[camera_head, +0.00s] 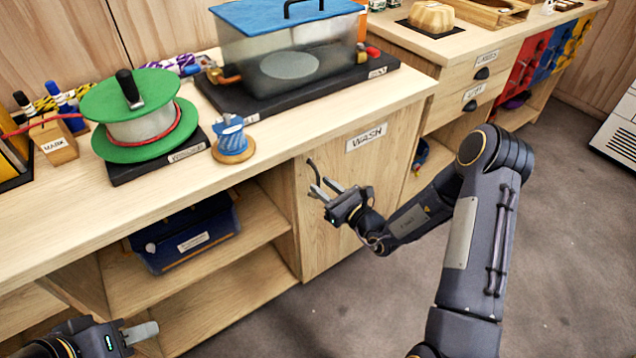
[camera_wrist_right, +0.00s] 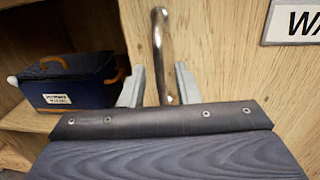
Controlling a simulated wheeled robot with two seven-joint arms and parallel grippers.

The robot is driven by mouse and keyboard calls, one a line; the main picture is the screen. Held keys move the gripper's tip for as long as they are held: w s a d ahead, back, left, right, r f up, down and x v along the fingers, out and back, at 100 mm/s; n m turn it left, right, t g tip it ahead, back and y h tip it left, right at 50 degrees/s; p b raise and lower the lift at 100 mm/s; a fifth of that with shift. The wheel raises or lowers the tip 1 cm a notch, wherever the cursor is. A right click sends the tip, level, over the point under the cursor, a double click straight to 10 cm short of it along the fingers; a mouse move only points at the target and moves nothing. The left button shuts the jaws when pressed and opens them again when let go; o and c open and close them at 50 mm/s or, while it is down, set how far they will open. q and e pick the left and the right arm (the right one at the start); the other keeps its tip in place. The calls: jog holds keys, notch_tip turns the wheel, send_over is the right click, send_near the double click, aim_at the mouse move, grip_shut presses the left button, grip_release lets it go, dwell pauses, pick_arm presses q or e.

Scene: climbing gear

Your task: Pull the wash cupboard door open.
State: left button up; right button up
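The wash cupboard door (camera_head: 345,225) is a pale wooden panel under the bench top, with a WASH label (camera_head: 366,137) at its top. It looks closed, flush with the front. Its handle (camera_head: 312,168) is a thin upright metal bar near the door's left edge. The handle also shows in the right wrist view (camera_wrist_right: 158,45). My right gripper (camera_head: 325,188) is at the handle with its fingers apart. In the right wrist view the handle stands between the two fingers (camera_wrist_right: 160,82), with gaps on both sides. My left gripper (camera_head: 142,334) is at the bottom left, partly cut off, away from the door.
Left of the door, an open shelf holds a dark blue box (camera_head: 185,240). On the bench above stand a green spool (camera_head: 130,105), a small blue spool (camera_head: 233,140) and a clear tub with a blue lid (camera_head: 290,50). The grey floor (camera_head: 350,310) before the door is clear except for my arm.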

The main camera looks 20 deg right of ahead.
jog(key=shift+x, duration=1.35)
grip_shut()
